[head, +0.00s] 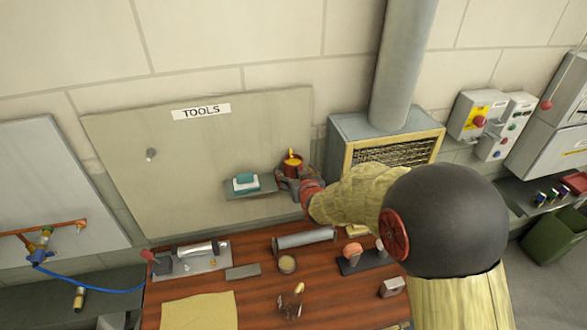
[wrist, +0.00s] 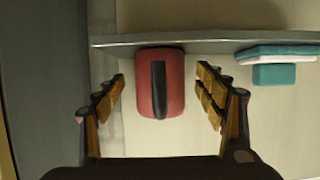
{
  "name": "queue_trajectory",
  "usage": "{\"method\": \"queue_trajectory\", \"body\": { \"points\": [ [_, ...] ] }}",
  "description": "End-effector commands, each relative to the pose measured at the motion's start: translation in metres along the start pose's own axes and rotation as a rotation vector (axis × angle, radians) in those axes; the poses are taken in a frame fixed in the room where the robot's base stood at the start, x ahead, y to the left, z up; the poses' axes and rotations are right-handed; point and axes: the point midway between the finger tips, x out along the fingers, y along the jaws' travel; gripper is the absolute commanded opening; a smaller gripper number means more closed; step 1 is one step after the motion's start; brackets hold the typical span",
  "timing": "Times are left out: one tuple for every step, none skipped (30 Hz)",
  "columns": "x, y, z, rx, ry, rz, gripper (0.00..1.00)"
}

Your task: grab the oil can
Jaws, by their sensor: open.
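The oil can is the red can with a yellow spout (head: 293,163) on the small wall shelf (head: 236,192), at the shelf's right end. In the wrist view it is a red body with a dark upright handle (wrist: 174,90), touching the shelf edge (wrist: 220,41). My gripper (head: 292,182) is at the can in the head view, hiding its lower part. In the wrist view my gripper (wrist: 161,76) is open, one finger on each side of the can, with a visible gap on both sides.
A teal and white block (head: 246,182) lies on the same shelf, left of the can. A wooden bench (head: 255,300) below holds a grey cylinder (head: 304,239), a plane and other tools. A grey heater box (head: 345,130) with a duct stands right of the tool board (head: 200,150).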

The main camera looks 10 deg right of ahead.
Motion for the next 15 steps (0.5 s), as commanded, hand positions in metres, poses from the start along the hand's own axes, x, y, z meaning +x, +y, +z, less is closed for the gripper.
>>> {"method": "queue_trajectory", "body": {
  "points": [
    [0.007, -0.001, 0.0, 0.0, -0.001, 0.0, 0.71],
    [0.01, 0.0, -0.001, 0.0, 0.0, 0.0, 0.71],
    [0.014, 0.0, 0.0, 0.0, -0.001, 0.0, 0.71],
    [0.016, 0.0, 0.0, 0.0, -0.001, 0.0, 0.71],
    [0.018, 0.0, 0.0, 0.0, 0.0, 0.0, 0.71],
    [0.02, 0.0, -0.001, 0.0, 0.001, 0.0, 0.71],
    [0.021, 0.0, -0.001, 0.0, 0.001, 0.0, 0.71],
    [0.022, 0.0, -0.001, 0.0, 0.001, 0.0, 0.71],
    [0.022, 0.0, -0.001, 0.0, 0.001, 0.0, 0.71],
    [0.022, 0.0, -0.001, 0.0, 0.001, 0.0, 0.71],
    [0.022, 0.0, 0.0, 0.0, 0.0, 0.0, 0.71],
    [0.022, 0.0, 0.0, 0.0, 0.0, 0.0, 0.71],
    [0.022, 0.0, -0.001, 0.0, 0.0, 0.0, 0.71],
    [0.022, 0.0, 0.0, 0.0, 0.0, 0.0, 0.71],
    [0.022, 0.0, 0.0, 0.0, 0.0, 0.0, 0.7]
  ]
}}
